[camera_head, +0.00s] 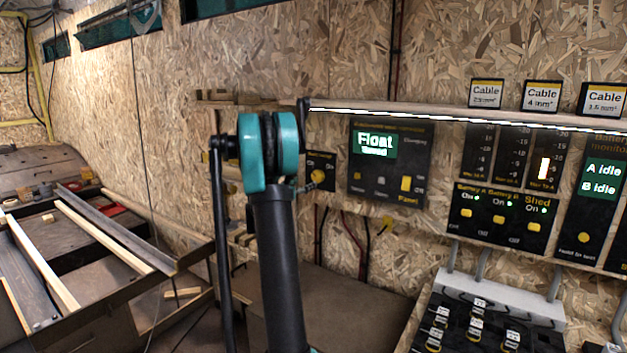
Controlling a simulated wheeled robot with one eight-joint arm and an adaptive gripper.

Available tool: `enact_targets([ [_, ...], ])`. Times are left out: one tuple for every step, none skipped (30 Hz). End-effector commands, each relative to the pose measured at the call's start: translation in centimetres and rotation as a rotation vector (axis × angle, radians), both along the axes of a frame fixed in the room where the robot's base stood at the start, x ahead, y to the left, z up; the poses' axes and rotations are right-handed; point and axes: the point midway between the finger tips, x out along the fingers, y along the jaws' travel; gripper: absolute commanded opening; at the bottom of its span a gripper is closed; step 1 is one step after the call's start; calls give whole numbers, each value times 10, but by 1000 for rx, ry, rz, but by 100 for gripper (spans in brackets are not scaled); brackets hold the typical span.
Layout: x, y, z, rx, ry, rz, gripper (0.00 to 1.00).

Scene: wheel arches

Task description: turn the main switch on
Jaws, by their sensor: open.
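A small black switch box (321,163) with a yellow round knob (318,176) is on the chipboard wall, just right of my arm's teal joint. It looks like the main switch, but its label is too small to read. My arm stands upright in the middle of the view and covers the wall left of this box. I cannot make out my gripper; the arm's own joint blocks the view there. A small dark part of my arm shows close to the knob, and I cannot tell if it touches.
A black panel (390,165) reading "Float" is right of the box. Farther right is a breaker panel (503,215) with several yellow switches marked On. A shelf (430,114) runs above. Terminal blocks (470,325) fill the lower right. A bench with wood strips (100,235) is at left.

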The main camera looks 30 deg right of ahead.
Motion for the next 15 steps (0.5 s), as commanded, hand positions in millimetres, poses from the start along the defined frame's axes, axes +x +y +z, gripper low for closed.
enact_targets([
  [3,-11,0,0,0,-4,68],
  [5,-16,0,0,0,-3,68],
  [9,-23,0,0,0,-2,68],
  [11,-29,0,0,0,-3,68],
  [13,-34,0,0,-1,-4,68],
  [16,-40,0,0,-1,-3,68],
  [18,-45,0,0,-1,-2,68],
  [20,-49,0,0,-1,-2,68],
  [22,-54,0,0,-1,-2,68],
  [23,-58,0,0,-1,-3,68],
  [24,-61,0,0,-1,-2,68],
  [26,-64,0,0,-1,-2,68],
  [27,-67,0,0,-1,-1,68],
  [28,-69,0,0,-1,0,68],
  [29,-71,0,0,-1,0,68],
])
